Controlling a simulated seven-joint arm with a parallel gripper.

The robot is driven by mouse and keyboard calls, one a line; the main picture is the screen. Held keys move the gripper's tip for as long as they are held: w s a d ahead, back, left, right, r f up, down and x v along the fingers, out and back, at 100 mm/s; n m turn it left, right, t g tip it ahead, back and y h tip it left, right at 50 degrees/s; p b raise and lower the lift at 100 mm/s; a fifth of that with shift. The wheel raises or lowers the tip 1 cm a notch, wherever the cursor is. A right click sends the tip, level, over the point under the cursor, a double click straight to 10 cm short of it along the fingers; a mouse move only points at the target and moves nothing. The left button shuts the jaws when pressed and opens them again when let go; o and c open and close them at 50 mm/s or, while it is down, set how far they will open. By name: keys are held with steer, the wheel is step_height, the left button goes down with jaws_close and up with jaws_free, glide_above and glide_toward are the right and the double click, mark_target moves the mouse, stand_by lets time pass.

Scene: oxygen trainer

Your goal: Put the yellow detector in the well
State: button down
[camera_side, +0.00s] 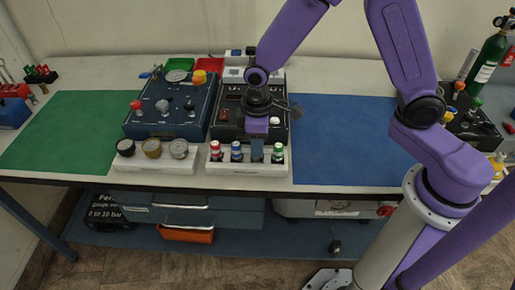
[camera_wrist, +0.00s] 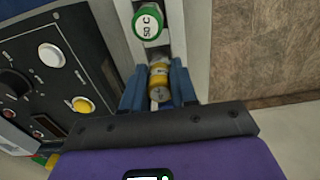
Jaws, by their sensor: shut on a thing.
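The yellow detector (camera_wrist: 160,90) is a small yellow cylinder with a pale band, seen in the wrist view between the two blue fingers of my gripper (camera_wrist: 158,84). My gripper (camera_side: 257,148) is shut on it at the white rack (camera_side: 247,168), in the place between the blue-capped and green-capped detectors. In the side view the fingers hide the yellow detector. I cannot tell whether it still rests in the rack or is slightly lifted. A dark control box (camera_side: 228,118) stands behind the rack; I cannot clearly make out the well.
The red-capped (camera_side: 215,150), blue-capped (camera_side: 236,151) and green-capped (camera_side: 278,152) detectors stand close beside my gripper. A gauge rack (camera_side: 152,159) and a blue valve box (camera_side: 170,108) are to the left. The blue mat (camera_side: 345,140) and green mat (camera_side: 58,132) are clear.

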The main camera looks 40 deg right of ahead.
steer(key=r, duration=0.7)
steer(key=shift+w+r, duration=0.25)
steer(key=shift+r, duration=0.1)
steer(key=w+d+r, duration=0.2)
steer(key=w+d, duration=0.3)
steer(key=w, duration=0.4)
steer(key=w+d+r, duration=0.2)
steer(key=w+d, duration=0.3)
steer(key=w, duration=0.5)
steer(key=w+d, duration=0.5)
steer(key=d, duration=0.6)
steer(key=shift+r, duration=0.45)
steer(key=shift+w, duration=0.1)
steer(key=shift+f, duration=2.5)
steer(key=shift+f, duration=1.75)
steer(key=c, duration=0.8)
jaws_free()
